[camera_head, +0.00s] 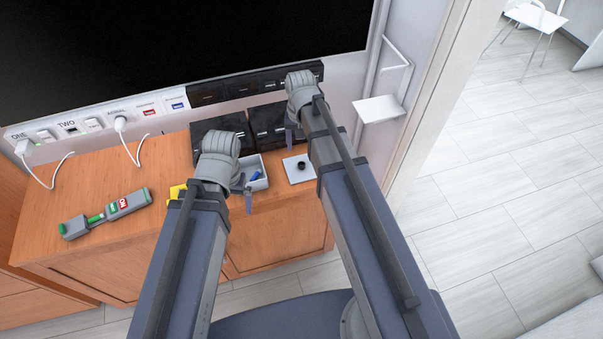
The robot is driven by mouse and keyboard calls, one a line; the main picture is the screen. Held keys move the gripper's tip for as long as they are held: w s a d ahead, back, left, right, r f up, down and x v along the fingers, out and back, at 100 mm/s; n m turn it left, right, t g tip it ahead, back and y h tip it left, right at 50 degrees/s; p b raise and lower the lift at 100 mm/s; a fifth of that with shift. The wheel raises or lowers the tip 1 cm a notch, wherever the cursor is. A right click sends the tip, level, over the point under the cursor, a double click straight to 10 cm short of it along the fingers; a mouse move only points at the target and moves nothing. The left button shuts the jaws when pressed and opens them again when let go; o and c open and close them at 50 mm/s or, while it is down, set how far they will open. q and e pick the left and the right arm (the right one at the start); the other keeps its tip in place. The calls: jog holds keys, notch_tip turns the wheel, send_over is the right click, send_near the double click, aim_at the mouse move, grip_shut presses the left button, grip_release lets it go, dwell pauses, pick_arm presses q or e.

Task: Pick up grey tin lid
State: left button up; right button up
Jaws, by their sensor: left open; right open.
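The grey tin lid (297,174) is a flat, light grey square with a black knob on top. It lies on the right end of the wooden cabinet top. Beside it on the left is an open grey tin (263,183) with a blue object inside. My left gripper (246,198) is open at the front left of the tin, partly hidden by its own wrist. My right gripper (292,139) is open behind the lid, above the back of the cabinet. It is apart from the lid, and my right forearm passes close to the lid's right side.
The wooden cabinet (160,218) bears a grey and green device (106,214) at left and a yellow object (178,191) by my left arm. Black boxes (268,125) stand behind the tin. A wall panel has sockets and cables.

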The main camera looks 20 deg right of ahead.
aim_at(302, 164)
jog(key=shift+a+f, duration=0.1)
jog(key=shift+f, duration=0.05)
jog(key=shift+f+b, duration=1.15)
jog(key=shift+b, duration=0.15)
jog(key=shift+s+f, duration=0.1)
jog(key=f+b, duration=0.5)
jog(key=shift+s+d, duration=0.15)
jog(key=shift+d, duration=0.05)
grip_shut()
